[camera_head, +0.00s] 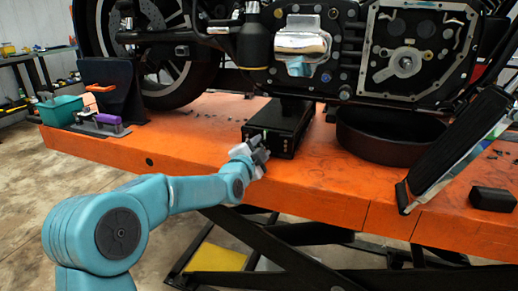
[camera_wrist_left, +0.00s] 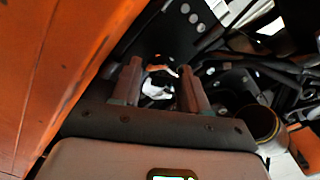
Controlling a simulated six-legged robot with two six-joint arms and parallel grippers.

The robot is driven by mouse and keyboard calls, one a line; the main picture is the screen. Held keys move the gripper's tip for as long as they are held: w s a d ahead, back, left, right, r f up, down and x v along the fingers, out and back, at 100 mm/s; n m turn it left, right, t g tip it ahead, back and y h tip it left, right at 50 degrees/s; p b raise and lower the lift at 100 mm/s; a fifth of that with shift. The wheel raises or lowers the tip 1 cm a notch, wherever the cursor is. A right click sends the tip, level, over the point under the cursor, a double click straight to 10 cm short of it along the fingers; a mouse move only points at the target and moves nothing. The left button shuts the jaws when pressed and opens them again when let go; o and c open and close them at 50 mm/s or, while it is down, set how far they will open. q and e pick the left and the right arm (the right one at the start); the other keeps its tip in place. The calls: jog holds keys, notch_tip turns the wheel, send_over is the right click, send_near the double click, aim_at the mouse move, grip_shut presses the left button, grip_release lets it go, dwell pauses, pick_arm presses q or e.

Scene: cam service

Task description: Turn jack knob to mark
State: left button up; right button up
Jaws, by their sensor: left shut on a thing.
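The black jack (camera_head: 284,128) stands on the orange lift table under the motorcycle's engine. My left gripper (camera_head: 262,152) comes in from the left and is at the jack's front face, near the table's front edge. Its fingers are shut on the jack knob, which they mostly hide in the head view. In the left wrist view, the two fingers (camera_wrist_left: 157,88) stand on either side of a small bright patch; I cannot tell its shape clearly. The mark cannot be made out. My right gripper is not in view.
A round black pan (camera_head: 388,135) stands on the orange lift table (camera_head: 200,140) right of the jack. A teal bin (camera_head: 60,110) and a purple-topped tool (camera_head: 108,119) sit at the left. The engine (camera_head: 300,45) hangs low overhead. A black block (camera_head: 492,199) lies at the right.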

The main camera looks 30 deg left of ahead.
pick_arm(q)
jog(key=shift+m, duration=0.6)
jog(key=o, duration=1.1)
jog(key=shift+c, duration=0.2)
jog(key=v, duration=1.6)
jog(key=shift+s+p, duration=0.2)
jog(key=shift+p, duration=0.1)
jog(key=shift+d, duration=0.15)
